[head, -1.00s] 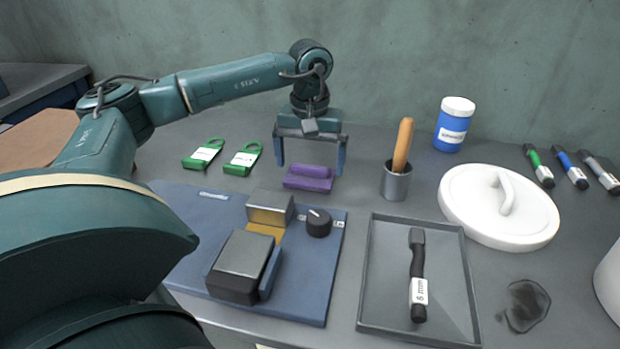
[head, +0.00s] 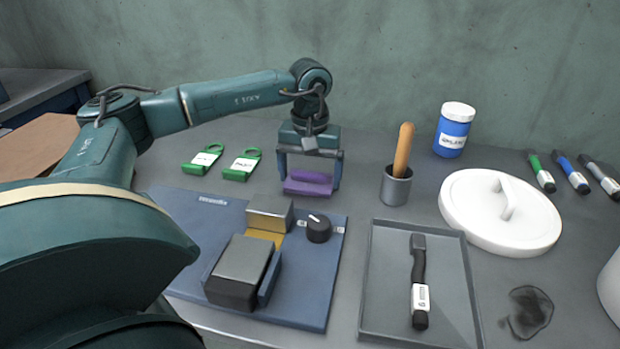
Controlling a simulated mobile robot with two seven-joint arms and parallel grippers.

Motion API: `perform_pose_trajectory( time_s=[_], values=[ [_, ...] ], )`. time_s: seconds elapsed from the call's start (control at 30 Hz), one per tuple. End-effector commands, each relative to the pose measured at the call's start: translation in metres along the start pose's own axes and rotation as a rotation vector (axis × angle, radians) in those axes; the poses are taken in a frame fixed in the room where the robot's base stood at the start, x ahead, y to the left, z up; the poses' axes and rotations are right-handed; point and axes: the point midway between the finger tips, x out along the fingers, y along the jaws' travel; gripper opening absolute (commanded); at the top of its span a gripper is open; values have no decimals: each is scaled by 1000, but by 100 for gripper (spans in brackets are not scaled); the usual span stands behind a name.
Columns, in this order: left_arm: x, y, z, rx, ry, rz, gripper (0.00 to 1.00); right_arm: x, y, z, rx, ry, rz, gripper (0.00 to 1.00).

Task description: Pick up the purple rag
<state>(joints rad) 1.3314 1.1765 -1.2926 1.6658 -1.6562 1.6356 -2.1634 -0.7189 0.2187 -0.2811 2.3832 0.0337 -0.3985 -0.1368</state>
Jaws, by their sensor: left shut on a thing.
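The purple rag (head: 307,184) is a small folded block on the grey table, behind the blue board's back right corner. My left gripper (head: 309,178) is directly over it, with its fingers pointing down at the rag's left and right ends. The gripper is shut on the rag. The rag seems to be at table height; I cannot tell whether it is clear of the surface. My right gripper is not in view.
A blue board (head: 200,212) with a metal block and knob lies in front. Two green tags (head: 242,165) lie left. A grey cup (head: 395,188) with a wooden handle stands right, near a tray (head: 372,290), white lid (head: 480,215) and blue jar (head: 452,135).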

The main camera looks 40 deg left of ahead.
Motion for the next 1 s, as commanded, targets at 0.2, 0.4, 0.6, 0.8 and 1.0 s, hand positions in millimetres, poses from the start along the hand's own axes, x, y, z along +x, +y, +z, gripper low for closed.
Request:
perform_pose_trajectory(
  time_s=[0.2,0.4,0.6,0.8,1.0],
  values=[
    [-17,1,0,0,2,2,68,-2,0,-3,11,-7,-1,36],
    [-59,1,0,1,3,2,68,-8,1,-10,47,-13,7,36],
    [-91,1,-1,1,2,2,68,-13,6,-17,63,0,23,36],
    [-101,0,0,1,0,1,68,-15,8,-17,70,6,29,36],
    [-100,0,0,1,0,0,68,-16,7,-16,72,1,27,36]
  ],
)
